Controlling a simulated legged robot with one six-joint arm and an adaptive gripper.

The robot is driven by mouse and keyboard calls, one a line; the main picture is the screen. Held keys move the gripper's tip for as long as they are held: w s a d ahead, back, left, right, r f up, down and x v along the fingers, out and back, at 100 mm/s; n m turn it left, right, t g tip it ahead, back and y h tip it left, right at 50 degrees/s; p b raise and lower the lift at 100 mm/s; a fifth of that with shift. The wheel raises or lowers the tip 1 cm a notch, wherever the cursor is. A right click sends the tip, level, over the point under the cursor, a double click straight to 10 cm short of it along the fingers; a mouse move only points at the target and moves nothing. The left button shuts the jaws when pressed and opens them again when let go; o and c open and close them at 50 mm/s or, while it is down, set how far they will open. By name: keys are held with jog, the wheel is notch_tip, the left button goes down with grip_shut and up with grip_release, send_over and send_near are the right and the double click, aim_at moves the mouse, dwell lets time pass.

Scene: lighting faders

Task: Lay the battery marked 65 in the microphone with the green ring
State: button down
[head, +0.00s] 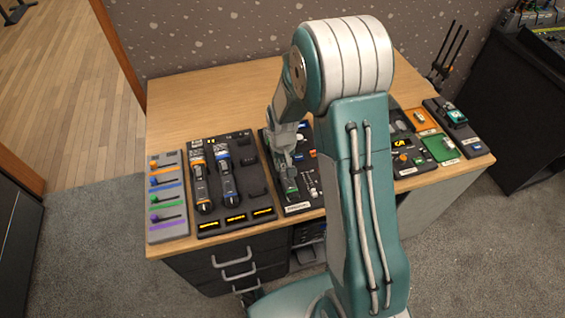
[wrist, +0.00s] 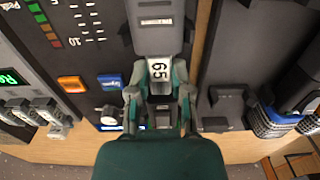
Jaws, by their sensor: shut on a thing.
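My gripper (wrist: 160,98) is shut on the battery marked 65 (wrist: 159,69), whose white number label shows between the fingers in the wrist view. In the head view my gripper (head: 287,160) is low over a black control panel (head: 298,208), and the battery is not clear there. Two microphones lie in a dark tray (head: 262,214) left of the gripper, one with an orange ring (head: 200,187) and one with a blue ring (head: 228,179).
A fader board (head: 168,232) with coloured sliders is at the desk's left end. Right of my arm are more panels, a green pad (head: 440,148) and a dark unit (head: 460,125). The back left of the wooden desk (head: 205,105) is clear. Dark microphone parts (wrist: 270,120) show at right in the wrist view.

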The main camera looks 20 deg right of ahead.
jog(key=shift+c, duration=2.3)
grip_release()
jog(key=c, duration=0.4)
jog(key=shift+r, duration=3)
